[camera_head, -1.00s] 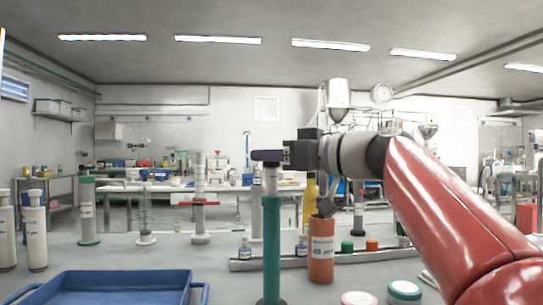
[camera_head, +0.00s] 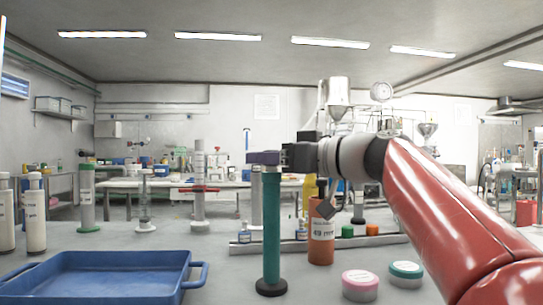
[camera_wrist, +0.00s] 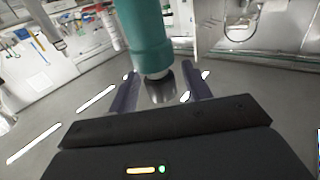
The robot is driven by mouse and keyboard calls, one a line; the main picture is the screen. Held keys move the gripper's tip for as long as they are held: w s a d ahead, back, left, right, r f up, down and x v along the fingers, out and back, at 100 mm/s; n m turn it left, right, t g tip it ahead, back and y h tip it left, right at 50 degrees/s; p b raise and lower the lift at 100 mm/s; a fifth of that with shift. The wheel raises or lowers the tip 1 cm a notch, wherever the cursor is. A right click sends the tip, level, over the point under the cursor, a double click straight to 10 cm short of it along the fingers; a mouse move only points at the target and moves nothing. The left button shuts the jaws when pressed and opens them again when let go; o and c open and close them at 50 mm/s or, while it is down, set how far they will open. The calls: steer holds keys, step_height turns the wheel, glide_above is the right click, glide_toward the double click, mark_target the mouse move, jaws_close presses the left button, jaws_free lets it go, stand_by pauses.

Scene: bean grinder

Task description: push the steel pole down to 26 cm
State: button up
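The steel pole (camera_wrist: 160,88) stands upright, mostly sunk in a teal tube (camera_head: 271,228) on a dark round foot at the centre of the bench. In the wrist view, only a short metal end shows beyond the teal tube (camera_wrist: 144,38). My gripper (camera_head: 263,158) is level at the top of the pole. In the wrist view, its two purple fingers (camera_wrist: 161,86) stand on either side of the pole end, with small gaps visible, so it looks open. In the head view, the fingers hide the pole's upper end. No height scale is readable.
A blue tray (camera_head: 95,285) lies front left. An orange cylinder (camera_head: 321,240) stands close right of the tube, with pink-lidded (camera_head: 361,280) and teal-lidded (camera_head: 406,270) jars in front. A low grey rail (camera_head: 375,242) lies behind. Measuring columns stand back left.

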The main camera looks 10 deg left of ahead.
steer(key=shift+d+r, duration=0.1)
steer(key=shift+r, duration=0.05)
steer(key=v, duration=0.7)
steer(key=shift+s+d+b, duration=0.2)
steer(key=shift+d+b, duration=0.15)
